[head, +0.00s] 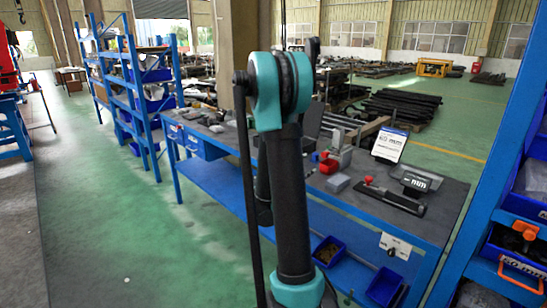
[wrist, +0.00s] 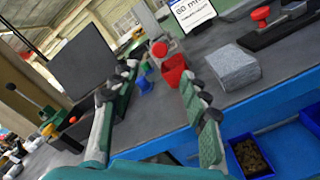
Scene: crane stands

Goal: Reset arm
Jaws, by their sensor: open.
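My gripper (wrist: 160,72) is open in the wrist view, with its two green, dark-padded fingers well apart and nothing held between them. It points over the grey workbench top (wrist: 150,110), tilted in this view. A red container (wrist: 174,70) and a small blue piece (wrist: 144,86) show beyond and between the fingertips. A grey block (wrist: 233,66) lies to the right of the right finger. In the head view my teal and black arm stands upright in the middle and the fingers cannot be made out.
The blue-framed workbench (head: 440,218) holds a white sign (head: 389,145), a grey device (head: 416,180) and a black red-knobbed tool (head: 393,197). Blue bins (head: 328,251) stand below. Blue shelving (head: 136,85) is at left, another blue rack (head: 490,210) at right. Green floor (head: 185,235) is clear at left.

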